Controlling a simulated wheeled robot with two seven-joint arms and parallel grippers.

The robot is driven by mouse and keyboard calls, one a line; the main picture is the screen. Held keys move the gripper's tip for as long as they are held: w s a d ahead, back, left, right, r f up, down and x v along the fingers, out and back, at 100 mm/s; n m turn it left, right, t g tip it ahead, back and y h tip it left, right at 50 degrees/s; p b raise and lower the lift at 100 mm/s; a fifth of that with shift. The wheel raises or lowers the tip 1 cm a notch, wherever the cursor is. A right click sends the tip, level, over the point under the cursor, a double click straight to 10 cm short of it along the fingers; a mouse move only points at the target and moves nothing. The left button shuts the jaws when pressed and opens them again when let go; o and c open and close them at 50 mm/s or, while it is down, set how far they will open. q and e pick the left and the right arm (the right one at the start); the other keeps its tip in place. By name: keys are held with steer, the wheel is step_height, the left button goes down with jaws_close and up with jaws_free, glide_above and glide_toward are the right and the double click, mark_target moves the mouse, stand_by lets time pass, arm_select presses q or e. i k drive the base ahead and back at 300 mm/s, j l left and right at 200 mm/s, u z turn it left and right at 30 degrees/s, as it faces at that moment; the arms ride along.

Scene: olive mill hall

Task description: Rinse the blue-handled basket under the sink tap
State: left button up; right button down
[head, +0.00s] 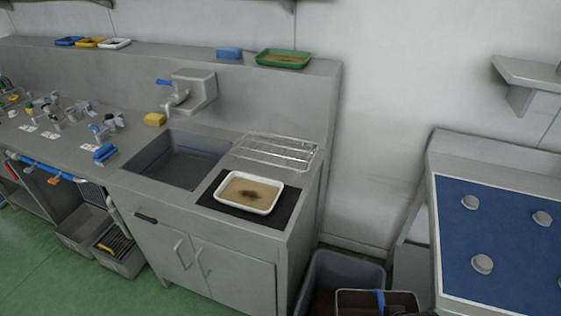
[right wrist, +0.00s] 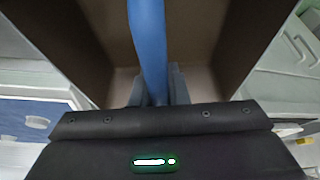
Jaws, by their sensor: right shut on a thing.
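The basket (head: 350,293), a brown box with a pale rim and a blue handle (head: 380,298), shows at the bottom edge of the head view, partly cut off. In the right wrist view the blue handle (right wrist: 147,40) runs down between the fingers of my right gripper (right wrist: 158,92), which is shut on it. The basket's brown inside (right wrist: 205,50) shows behind. The sink (head: 180,165) is a dark grey basin in the steel counter. The tap (head: 180,98) with a blue lever is on the wall behind it. My left gripper is in neither view.
A grey bin (head: 345,268) stands beside the counter, close to the basket. A white tray of murky liquid (head: 277,203) sits on a dark mat right of the sink, before a wire rack (head: 275,150). A yellow sponge (head: 155,119) lies behind the sink. A blue-topped table (head: 500,245) stands at right.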

mark_target(174, 83)
steer(key=i+j, duration=0.1)
steer(key=j, duration=0.45)
steer(key=i+j, duration=0.1)
steer(key=j, duration=0.45)
steer(key=i+j, duration=0.1)
steer(key=j, duration=0.4)
steer(key=i+j, duration=0.1)
steer(key=j, duration=0.45)
